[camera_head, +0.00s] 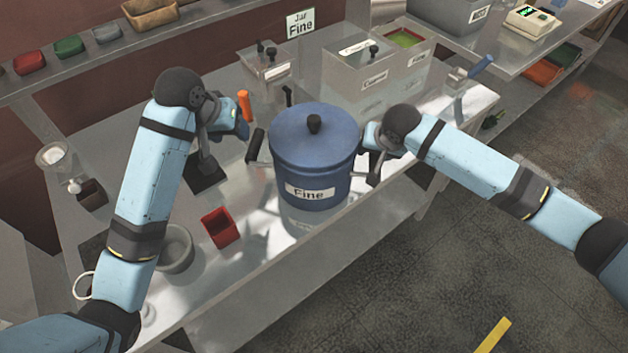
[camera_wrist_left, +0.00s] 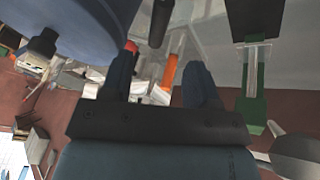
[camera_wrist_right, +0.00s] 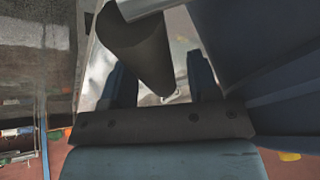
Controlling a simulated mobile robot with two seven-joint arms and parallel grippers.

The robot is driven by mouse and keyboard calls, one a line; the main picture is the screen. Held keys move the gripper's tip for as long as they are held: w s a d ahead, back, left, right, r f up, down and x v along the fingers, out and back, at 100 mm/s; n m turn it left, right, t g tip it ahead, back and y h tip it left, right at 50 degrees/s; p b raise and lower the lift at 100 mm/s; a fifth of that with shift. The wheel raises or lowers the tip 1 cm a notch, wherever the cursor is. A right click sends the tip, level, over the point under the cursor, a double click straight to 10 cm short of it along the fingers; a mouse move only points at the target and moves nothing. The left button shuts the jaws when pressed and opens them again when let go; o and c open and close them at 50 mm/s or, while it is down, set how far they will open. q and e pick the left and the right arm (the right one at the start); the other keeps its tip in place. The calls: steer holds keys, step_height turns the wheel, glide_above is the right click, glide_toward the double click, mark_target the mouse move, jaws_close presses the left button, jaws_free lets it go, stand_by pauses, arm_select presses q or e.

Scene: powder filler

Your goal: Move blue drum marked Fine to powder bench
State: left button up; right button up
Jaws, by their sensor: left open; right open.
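The blue drum (camera_head: 313,160) with a "Fine" label and a black lid knob stands upright on a grey metal bench (camera_head: 270,265). Dark bar handles stick out on its left (camera_head: 255,146) and right (camera_head: 377,168). My left gripper (camera_head: 238,122) is open beside the drum's left rear, apart from the left handle. Its wrist view shows the drum (camera_wrist_left: 75,25) at upper left and spread fingers (camera_wrist_left: 160,82). My right gripper (camera_head: 376,138) is open at the right handle. In its wrist view the dark handle (camera_wrist_right: 140,55) appears between the open fingers (camera_wrist_right: 160,82); contact is unclear.
Behind the drum stand a clear labelled box (camera_head: 375,80) and a smaller lidded container (camera_head: 266,68). A red tray (camera_head: 219,227) and a grey bowl (camera_head: 176,248) are at front left. An orange-handled tool (camera_head: 244,105) is by my left gripper. Floor is open at lower right.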

steer(key=v, duration=1.1)
steer(key=shift+r, duration=0.25)
steer(key=shift+s+d, duration=0.1)
